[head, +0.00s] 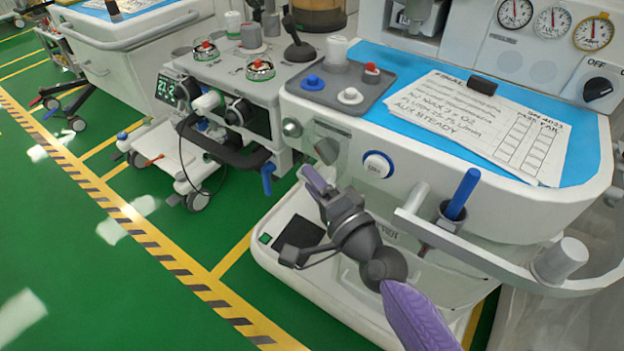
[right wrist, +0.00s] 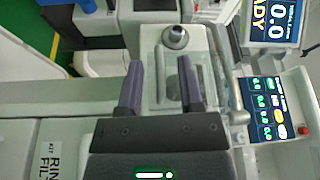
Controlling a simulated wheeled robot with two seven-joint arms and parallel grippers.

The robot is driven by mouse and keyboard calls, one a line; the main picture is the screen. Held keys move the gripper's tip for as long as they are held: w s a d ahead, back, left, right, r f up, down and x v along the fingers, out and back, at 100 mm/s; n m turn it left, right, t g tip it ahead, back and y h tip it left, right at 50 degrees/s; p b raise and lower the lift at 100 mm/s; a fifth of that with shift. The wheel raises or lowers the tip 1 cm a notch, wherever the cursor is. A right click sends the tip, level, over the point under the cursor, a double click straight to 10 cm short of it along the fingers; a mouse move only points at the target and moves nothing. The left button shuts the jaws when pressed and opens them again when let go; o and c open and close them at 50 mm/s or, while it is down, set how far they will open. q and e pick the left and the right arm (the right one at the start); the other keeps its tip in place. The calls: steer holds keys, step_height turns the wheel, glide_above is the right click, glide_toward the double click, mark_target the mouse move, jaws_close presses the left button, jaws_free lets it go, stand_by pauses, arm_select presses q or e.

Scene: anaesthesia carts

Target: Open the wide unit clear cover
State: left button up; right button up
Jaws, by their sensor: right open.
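The wide unit (head: 520,215) is the large white cart at the right of the head view. Its clear cover (head: 328,142) is a small see-through panel on the front face, between a round grey knob (head: 292,128) and a blue-ringed white button (head: 378,164). The cover appears closed. My right gripper (head: 316,182) is just in front of and below it, partly overlapping its lower edge. In the right wrist view the open gripper (right wrist: 160,88) has the clear panel (right wrist: 172,72) beyond its fingers, with nothing visibly held. Contact cannot be told. My left gripper is out of view.
A white rail (head: 480,258) with a blue-handled item (head: 461,194) runs along the unit's front at right. A smaller unit with a dark handle (head: 225,150) adjoins at left. Papers (head: 480,115) lie on the blue top.

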steer(key=shift+w+a, duration=0.15)
steer(key=shift+w, duration=0.15)
jaws_close()
stand_by(0.7)
stand_by(0.4)
